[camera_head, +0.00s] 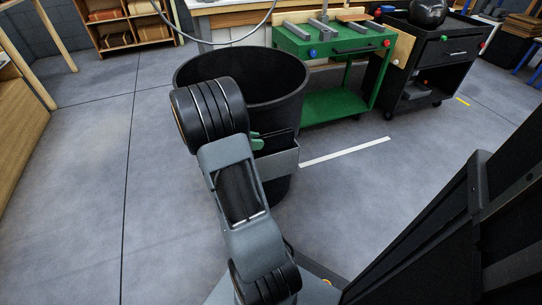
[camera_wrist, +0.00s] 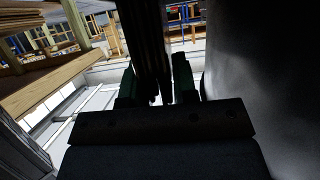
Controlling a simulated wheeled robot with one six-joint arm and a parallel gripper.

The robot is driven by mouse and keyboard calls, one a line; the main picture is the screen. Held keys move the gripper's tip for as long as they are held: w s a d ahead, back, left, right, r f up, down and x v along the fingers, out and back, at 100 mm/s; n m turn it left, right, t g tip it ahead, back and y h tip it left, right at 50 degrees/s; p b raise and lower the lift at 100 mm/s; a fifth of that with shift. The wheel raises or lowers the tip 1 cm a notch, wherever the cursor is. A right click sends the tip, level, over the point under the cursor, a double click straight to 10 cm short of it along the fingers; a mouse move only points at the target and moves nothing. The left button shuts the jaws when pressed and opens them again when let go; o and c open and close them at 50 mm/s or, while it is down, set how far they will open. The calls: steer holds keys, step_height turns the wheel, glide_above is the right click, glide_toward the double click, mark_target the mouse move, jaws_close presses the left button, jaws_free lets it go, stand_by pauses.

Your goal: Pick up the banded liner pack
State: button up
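A dark, flat pack, which looks like the liner pack (camera_head: 279,141), stands upright in a grey pocket (camera_head: 277,164) on the side of a large black bin (camera_head: 283,112). In the wrist view the dark upright pack (camera_wrist: 146,45) fills the space between the green fingers of my gripper (camera_wrist: 155,88). The fingers stand apart, one on each side, with a narrow gap by the right finger. Contact on the left is too dark to judge. In the head view my arm hides most of the gripper; a green finger shows beside the pack. No band can be made out.
A green cart (camera_head: 335,104) with tools on top stands behind the bin. A black cabinet (camera_head: 435,59) is right of it. A wooden shelf (camera_head: 125,25) stands at the back left. The floor left of the bin is clear. In the wrist view the bin wall (camera_wrist: 262,70) is close at right.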

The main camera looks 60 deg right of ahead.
jaws_close()
steer(key=shift+r, duration=0.1)
